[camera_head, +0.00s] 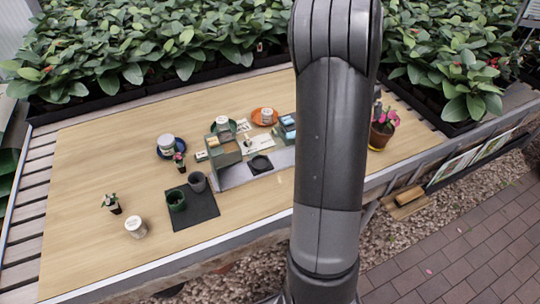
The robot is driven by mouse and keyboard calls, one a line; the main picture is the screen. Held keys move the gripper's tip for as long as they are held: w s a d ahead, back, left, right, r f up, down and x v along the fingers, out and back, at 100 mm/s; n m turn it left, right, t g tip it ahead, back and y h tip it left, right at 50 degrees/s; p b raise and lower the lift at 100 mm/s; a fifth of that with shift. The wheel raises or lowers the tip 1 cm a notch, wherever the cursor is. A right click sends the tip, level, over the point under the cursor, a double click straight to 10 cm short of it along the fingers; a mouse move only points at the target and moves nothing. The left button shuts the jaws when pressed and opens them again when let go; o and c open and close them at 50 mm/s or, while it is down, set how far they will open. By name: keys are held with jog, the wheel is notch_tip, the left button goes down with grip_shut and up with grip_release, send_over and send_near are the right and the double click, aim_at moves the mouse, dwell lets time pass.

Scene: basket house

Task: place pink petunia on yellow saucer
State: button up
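A plant with pink flowers (387,115) grows in a brown pot (380,137) at the right end of the wooden table, just right of my arm. A thin yellow rim (376,149) shows under that pot; it looks like a yellow saucer, partly hidden. A smaller plant with a pinkish-red bloom (179,158) in a dark pot stands left of the middle. I cannot tell for sure which plant is the pink petunia. My arm rises through the picture and hides part of the table; my gripper is out of the frame.
A blue saucer (158,152) and an orange saucer (274,121) each hold a jar. A dark mat (205,211) bears two dark pots. A small plant (112,203) and a white jar (136,227) stand at left. Leafy planters line the back. The table's left part is mostly clear.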

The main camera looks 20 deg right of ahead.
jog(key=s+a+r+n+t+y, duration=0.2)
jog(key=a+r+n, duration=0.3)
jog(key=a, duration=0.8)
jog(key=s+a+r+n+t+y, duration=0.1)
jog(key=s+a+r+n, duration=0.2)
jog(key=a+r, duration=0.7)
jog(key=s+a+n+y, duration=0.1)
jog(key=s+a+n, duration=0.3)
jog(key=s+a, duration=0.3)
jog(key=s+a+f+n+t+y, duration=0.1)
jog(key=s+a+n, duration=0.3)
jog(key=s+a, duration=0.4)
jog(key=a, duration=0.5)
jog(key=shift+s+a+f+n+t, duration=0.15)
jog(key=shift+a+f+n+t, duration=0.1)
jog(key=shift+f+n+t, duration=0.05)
